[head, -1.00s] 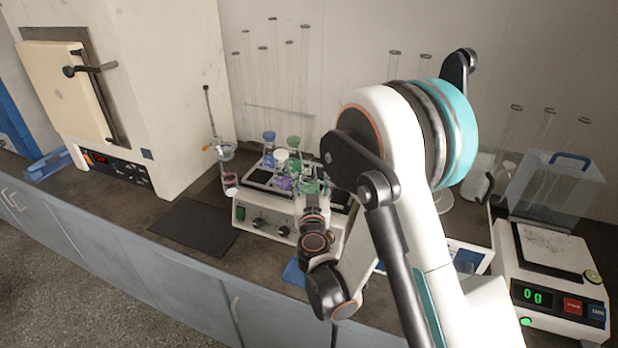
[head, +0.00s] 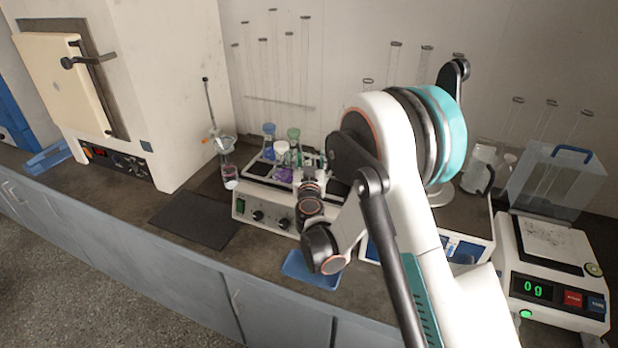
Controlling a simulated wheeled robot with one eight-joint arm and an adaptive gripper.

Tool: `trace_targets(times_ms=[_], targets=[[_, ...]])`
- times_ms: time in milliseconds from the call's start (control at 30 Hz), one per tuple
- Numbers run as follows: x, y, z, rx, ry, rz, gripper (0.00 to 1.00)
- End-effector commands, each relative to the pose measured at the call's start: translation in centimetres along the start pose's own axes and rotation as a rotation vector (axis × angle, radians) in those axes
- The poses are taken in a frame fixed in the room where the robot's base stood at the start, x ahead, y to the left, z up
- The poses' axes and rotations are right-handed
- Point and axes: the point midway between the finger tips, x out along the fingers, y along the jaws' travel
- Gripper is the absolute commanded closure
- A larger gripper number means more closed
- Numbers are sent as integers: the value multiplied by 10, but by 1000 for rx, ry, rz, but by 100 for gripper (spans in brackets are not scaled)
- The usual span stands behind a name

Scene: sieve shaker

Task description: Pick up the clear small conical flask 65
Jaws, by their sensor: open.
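Several small glass vessels with coloured tops stand in a cluster on the white shaker (head: 252,213). I make out a blue-topped one (head: 268,130), a green-topped one (head: 293,134), a white-topped one (head: 282,147) and purple contents (head: 284,175). I cannot tell which of them is the clear small conical flask; it may be behind my gripper. My gripper (head: 312,162) is over the right part of the shaker, beside the cluster. It is open, its fingers small and partly hidden by my wrist. I cannot tell whether it touches any glass.
A stand with a funnel and beaker (head: 229,172) is left of the shaker. A black mat (head: 195,220) lies in front left, a blue tray (head: 310,272) in front. The balance (head: 550,250) reading 0 g is at right. Tall glass tubes stand along the wall.

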Motion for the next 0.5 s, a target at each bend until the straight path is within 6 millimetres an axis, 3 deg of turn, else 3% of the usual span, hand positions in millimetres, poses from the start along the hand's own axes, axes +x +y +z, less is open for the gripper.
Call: trace_targets(times_ms=[67, 333, 500], targets=[[0, 0, 0, 0, 0, 0, 42], [0, 0, 0, 0, 0, 0, 100], [0, 0, 0, 0, 0, 0, 100]])
